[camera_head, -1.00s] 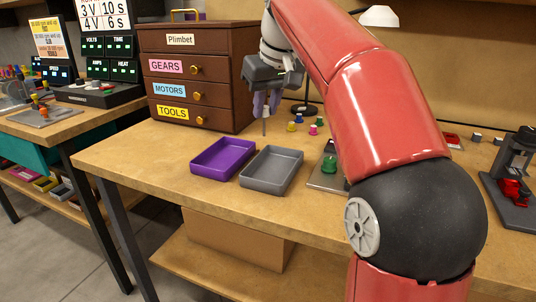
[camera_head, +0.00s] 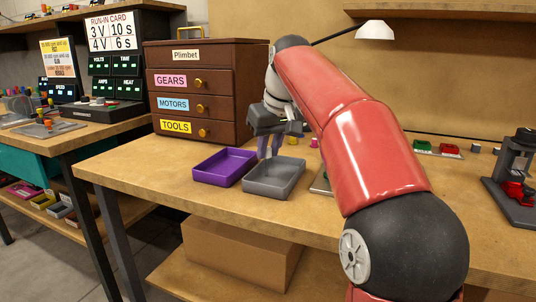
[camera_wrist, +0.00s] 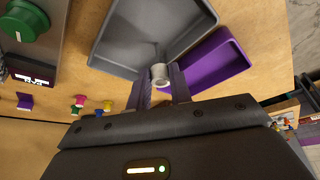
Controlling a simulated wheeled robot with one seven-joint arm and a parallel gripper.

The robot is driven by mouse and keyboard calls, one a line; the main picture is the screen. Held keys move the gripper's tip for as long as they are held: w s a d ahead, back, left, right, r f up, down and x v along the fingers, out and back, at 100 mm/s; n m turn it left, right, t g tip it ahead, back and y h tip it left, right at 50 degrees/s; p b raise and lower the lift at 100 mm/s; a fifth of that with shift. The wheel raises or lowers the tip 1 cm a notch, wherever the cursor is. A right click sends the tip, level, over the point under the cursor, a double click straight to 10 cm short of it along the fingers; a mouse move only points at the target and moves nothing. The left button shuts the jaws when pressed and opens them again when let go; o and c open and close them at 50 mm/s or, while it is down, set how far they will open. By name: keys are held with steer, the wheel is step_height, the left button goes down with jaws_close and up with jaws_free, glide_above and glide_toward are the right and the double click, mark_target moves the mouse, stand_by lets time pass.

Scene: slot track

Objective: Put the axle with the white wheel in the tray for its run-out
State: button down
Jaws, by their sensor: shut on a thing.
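My gripper (camera_head: 269,148) is shut on a pale grey-white cylindrical piece (camera_wrist: 160,75), which shows end-on between the fingertips in the wrist view. I cannot make out a separate wheel on it. The grey tray (camera_head: 283,192) is empty; in the wrist view (camera_wrist: 115,69) the held piece overlaps its edge. The purple tray (camera_head: 212,182) is empty and stands just left of the grey one; it also shows in the wrist view (camera_wrist: 236,52). In the head view the fingers are above the back of the grey tray, near the gap between the trays.
A brown drawer cabinet (camera_head: 222,80) stands behind the trays. Small coloured pegs, including a pink one (camera_wrist: 80,100), stand on the bench near my gripper. A device with a green knob (camera_wrist: 28,20) is beside the grey tray. A run-in card (camera_head: 111,30) is at the back left.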

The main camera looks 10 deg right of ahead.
steer(key=shift+f, duration=0.1)
steer(key=c, duration=1.3)
jaws_free()
steer(key=shift+o, duration=0.2)
steer(key=shift+s+r, duration=0.1)
steer(key=shift+r, duration=0.4)
steer(key=p+v, duration=0.4)
steer(key=v, duration=0.7)
steer(key=shift+s+d+r, duration=0.1)
steer(key=shift+s+r, duration=0.05)
